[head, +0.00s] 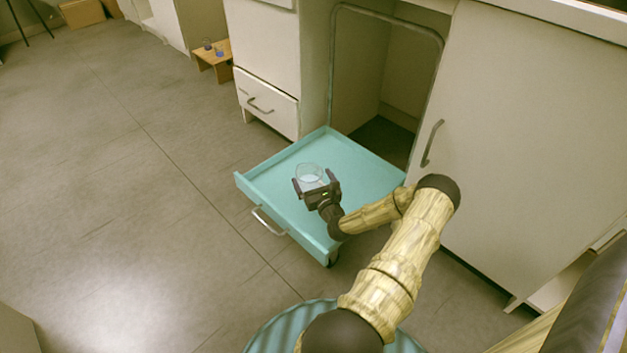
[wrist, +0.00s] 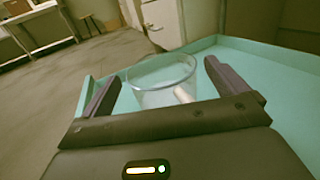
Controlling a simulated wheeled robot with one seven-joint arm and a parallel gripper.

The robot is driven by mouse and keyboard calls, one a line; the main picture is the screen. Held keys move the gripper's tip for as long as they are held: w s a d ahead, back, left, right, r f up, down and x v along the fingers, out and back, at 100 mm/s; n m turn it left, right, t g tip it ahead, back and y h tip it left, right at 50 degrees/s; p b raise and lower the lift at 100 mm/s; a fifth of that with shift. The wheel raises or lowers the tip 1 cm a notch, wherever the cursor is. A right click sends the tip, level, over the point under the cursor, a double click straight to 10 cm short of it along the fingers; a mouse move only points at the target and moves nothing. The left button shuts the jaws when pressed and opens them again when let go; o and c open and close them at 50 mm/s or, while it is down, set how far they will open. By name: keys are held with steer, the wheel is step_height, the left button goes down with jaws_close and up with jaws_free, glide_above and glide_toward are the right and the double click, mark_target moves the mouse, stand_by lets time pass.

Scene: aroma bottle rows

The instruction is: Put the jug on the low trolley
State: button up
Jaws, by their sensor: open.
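The jug, a clear glass vessel (head: 309,173), is on the low trolley (head: 365,172), a light teal tray-like platform with raised edges and a metal handle frame. In the wrist view the jug (wrist: 160,75) is between the two fingers of my gripper, with the teal trolley surface (wrist: 255,65) beneath and behind it. My gripper (head: 315,186) is open around the near side of the jug; in the wrist view its fingers (wrist: 160,92) stand apart on either side. The jug looks upright. Its base is partly hidden by my gripper.
A white drawer cabinet (head: 268,105) stands behind the trolley's left side, and a white cupboard door (head: 520,130) is on the right. A small wooden stool (head: 214,62) with little items on it is at the back. The floor (head: 110,190) to the left is clear.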

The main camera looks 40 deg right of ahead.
steer(key=shift+r, duration=0.1)
steer(key=shift+s+a+r, duration=0.1)
steer(key=shift+s+r, duration=0.05)
steer(key=shift+s, duration=0.15)
steer(key=p+v, duration=0.6)
steer(key=v, duration=0.5)
steer(key=shift+s, duration=0.2)
